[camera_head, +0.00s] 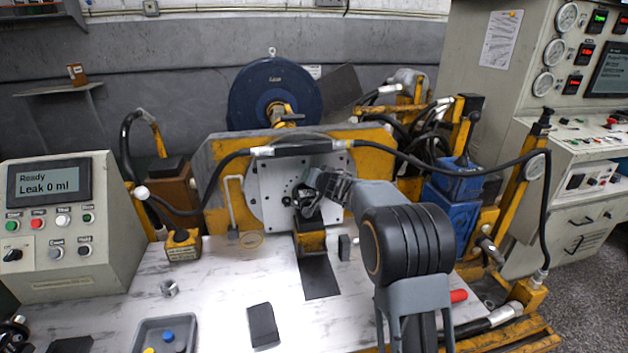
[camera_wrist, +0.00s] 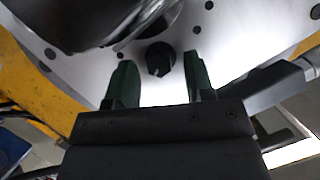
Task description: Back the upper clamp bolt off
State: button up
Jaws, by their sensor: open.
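The hydraulic motor (camera_head: 306,203) is a dark body against the pale round-holed plate (camera_head: 272,180), above a yellow block. In the wrist view it is the large dark, shiny shape (camera_wrist: 85,20) at the top. A dark bolt head (camera_wrist: 158,58) stands out from the plate just beyond my gripper's fingertips, roughly midway between them. I cannot tell from the picture if it is the upper clamp bolt. My gripper (camera_wrist: 160,75) is open, with green fingers apart and nothing held. In the head view my gripper (camera_head: 332,187) is close to the plate and hides the bolt there.
A control box (camera_head: 62,225) at left reads "Ready, Leak 0 ml". Black hoses (camera_head: 430,165) arch over the yellow frame (camera_head: 222,190). On the bench (camera_head: 220,280) are a metal nut (camera_head: 169,288), a dark block (camera_head: 263,325) and a grey tray (camera_head: 140,335) with coloured caps.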

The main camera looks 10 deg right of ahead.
jog(key=shift+w, duration=0.15)
jog(key=shift+c, duration=0.5)
grip_shut()
jog(key=shift+a+r+n+p, duration=0.1)
jog(key=shift+a+n+p, duration=0.05)
jog(key=shift+n+p, duration=0.25)
jog(key=shift+n+h, duration=0.6)
jog(key=shift+n, duration=0.1)
jog(key=shift+o, duration=0.5)
grip_release()
